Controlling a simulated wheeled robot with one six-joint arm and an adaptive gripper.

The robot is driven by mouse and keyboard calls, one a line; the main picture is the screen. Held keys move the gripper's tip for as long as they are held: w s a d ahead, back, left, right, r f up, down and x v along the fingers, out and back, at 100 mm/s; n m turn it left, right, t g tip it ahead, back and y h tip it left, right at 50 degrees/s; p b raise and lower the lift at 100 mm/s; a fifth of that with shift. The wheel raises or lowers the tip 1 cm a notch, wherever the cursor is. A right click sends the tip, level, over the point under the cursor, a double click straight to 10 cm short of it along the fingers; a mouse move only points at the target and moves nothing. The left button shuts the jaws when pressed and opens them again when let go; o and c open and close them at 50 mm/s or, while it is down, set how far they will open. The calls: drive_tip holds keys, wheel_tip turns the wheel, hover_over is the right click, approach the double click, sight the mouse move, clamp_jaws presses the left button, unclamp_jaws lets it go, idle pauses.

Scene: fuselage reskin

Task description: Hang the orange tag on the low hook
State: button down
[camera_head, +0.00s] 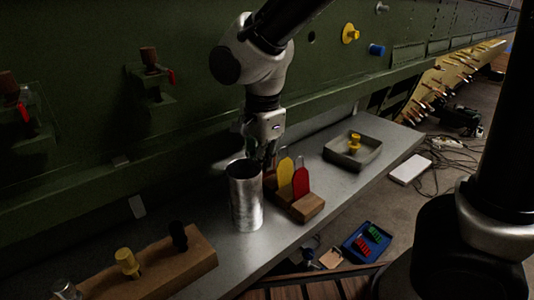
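My gripper (270,154) points down over the bench, just behind the metal can and beside the tag stand. Its fingers are dark and partly hidden, so I cannot tell whether they are open or hold anything. A wooden block (309,208) holds upright tags with wire loops on top: a yellow tag (286,176) and a red tag (301,183) show clearly. I cannot make out an orange tag; the can and gripper hide the block's left end. I cannot pick out a low hook on the green wall (210,130).
A metal can (245,200) stands close to my gripper. A grey tray (340,159) with a yellow knob piece (354,143) is at right. A wooden rack (203,258) with pegs is front left. Red-handled fittings (150,66) and yellow and blue plugs (376,49) protrude from the wall.

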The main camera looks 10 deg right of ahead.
drive_tip(key=shift+f, duration=0.2)
drive_tip(key=shift+f, duration=0.15)
drive_tip(key=shift+f, duration=0.1)
drive_tip(key=c, duration=1.6)
unclamp_jaws()
drive_tip(key=shift+c, duration=0.2)
